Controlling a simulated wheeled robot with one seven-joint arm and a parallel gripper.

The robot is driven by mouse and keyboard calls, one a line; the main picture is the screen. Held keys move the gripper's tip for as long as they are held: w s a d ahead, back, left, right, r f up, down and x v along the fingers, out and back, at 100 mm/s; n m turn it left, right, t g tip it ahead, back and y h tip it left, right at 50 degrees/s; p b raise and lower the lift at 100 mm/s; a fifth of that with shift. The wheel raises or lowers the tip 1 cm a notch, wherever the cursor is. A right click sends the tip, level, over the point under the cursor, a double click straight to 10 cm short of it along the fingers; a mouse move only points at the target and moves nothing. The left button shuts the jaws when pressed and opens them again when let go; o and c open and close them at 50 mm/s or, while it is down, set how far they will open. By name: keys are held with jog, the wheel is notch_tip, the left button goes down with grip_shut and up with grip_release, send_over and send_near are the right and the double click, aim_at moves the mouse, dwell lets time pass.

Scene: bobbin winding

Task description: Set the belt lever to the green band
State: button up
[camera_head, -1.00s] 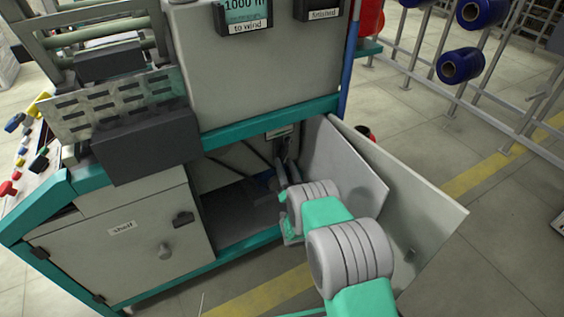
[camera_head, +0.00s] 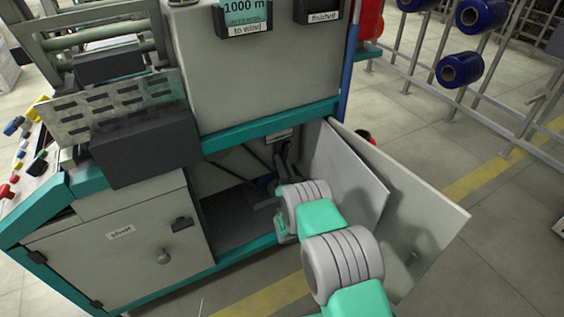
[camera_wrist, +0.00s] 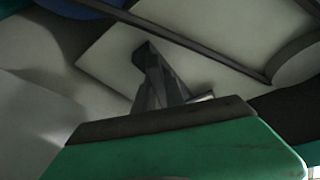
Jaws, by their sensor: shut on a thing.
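My gripper (camera_head: 270,190) reaches into the open compartment at the lower front of the machine and is largely hidden behind my arm's wrist. In the wrist view, its dark fingers (camera_wrist: 150,62) are close together, shut on a small dark part that appears to be the belt lever. The lever's outline merges with the fingers. A dark belt (camera_wrist: 200,43) runs diagonally past the fingertips. In the head view, a dark belt (camera_head: 256,157) slopes down inside the compartment. I cannot make out the green band in either view.
The open compartment door (camera_head: 402,212) stands out to the right of my arm. A pale panel (camera_head: 346,175) stands close beside it. A teal rail (camera_head: 270,122) crosses above the opening. Blue spools (camera_head: 460,70) hang behind.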

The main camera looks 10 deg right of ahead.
grip_shut()
jog(key=shift+n+y, duration=0.6)
jog(key=shift+n, duration=0.3)
jog(key=n, duration=0.1)
jog(key=n+y+b, duration=0.1)
jog(key=n, duration=0.1)
jog(key=shift+f+y+b, duration=0.25)
jog(key=shift+y+b, duration=0.05)
jog(key=shift+r+n+g+y, duration=0.3)
jog(key=shift+n+y, duration=0.1)
jog(key=shift+n, duration=0.4)
jog(key=o, duration=0.7)
grip_release()
